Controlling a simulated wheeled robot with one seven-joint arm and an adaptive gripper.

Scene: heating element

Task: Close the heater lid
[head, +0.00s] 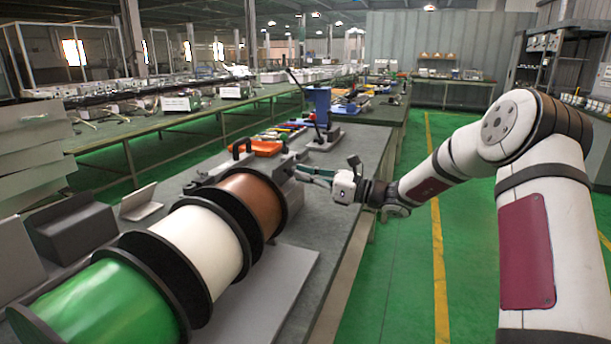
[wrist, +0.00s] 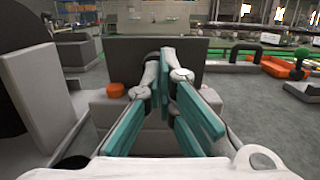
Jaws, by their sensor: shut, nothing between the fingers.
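The heater (wrist: 100,105) is a light grey box with a round orange knob in the wrist view. A dark grey panel (wrist: 128,62), which looks like its lid, stands upright at the back of the box. My gripper (wrist: 166,72), with teal finger pads, is shut and empty. It is over the box and in front of the panel, hiding part of both; I cannot tell whether it touches either. In the head view my gripper (head: 306,174) reaches in from the right beside grey equipment behind the spools. The heater is hard to make out there.
Large green (head: 98,305), white (head: 205,240) and brown (head: 248,200) spools stand along the near bench. An orange tray (head: 262,148) and a blue stand (head: 320,105) lie beyond. In the wrist view a grey upright plate (wrist: 40,95) is at the left. The green floor at right is open.

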